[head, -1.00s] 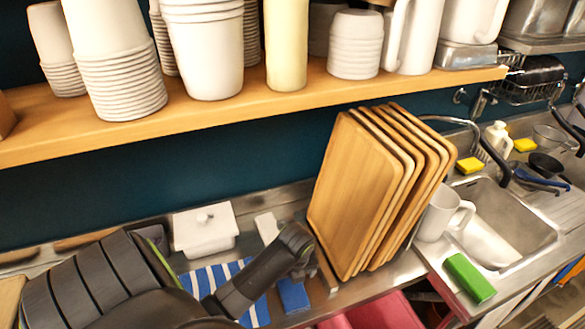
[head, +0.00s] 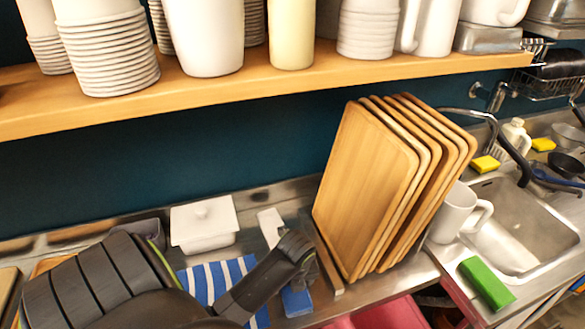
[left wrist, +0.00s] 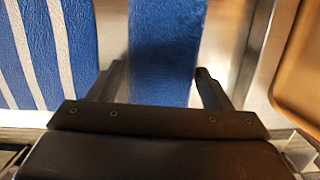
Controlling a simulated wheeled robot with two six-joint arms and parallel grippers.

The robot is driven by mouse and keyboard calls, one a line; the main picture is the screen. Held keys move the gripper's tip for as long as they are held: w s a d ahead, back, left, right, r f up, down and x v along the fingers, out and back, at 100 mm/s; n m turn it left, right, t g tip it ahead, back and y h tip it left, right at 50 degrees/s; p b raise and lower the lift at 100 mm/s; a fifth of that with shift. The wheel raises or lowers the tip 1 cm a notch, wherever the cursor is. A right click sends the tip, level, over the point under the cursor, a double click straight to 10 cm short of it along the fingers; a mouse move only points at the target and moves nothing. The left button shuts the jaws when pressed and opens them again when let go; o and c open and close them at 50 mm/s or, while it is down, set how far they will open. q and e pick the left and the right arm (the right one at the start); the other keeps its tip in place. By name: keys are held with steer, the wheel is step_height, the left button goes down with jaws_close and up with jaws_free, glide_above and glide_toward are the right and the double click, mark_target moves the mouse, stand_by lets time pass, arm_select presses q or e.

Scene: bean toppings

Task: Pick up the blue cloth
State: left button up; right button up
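The blue cloth (head: 297,301) lies flat on the metal counter, left of the upright wooden boards. In the left wrist view, the blue cloth (left wrist: 165,45) is a plain blue strip running between my fingers, with a dark shadow across it. My left gripper (left wrist: 160,72) is open above the cloth, one finger along each side; I cannot tell whether they touch it. In the head view my left gripper (head: 303,272) hangs over the cloth's far end and hides part of it. My right gripper is not in view.
A blue-and-white striped cloth (head: 222,277) lies just left of the blue cloth. Several wooden boards (head: 365,190) stand close on the right. A white lidded box (head: 203,225) sits behind. A shelf (head: 330,66) with cups runs above. A sink (head: 520,235) is at right.

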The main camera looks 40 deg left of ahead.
arm_select(q)
steer(key=shift+c, duration=1.1)
steer(key=c, duration=0.4)
steer(key=shift+r, duration=0.1)
step_height(320, 180, up, 6)
steer(key=shift+w+f, duration=0.1)
steer(key=shift+f, duration=0.05)
step_height(320, 180, up, 3)
steer(key=shift+r+p, duration=0.1)
steer(key=shift+p, duration=0.7)
steer(key=shift+r+p, duration=0.5)
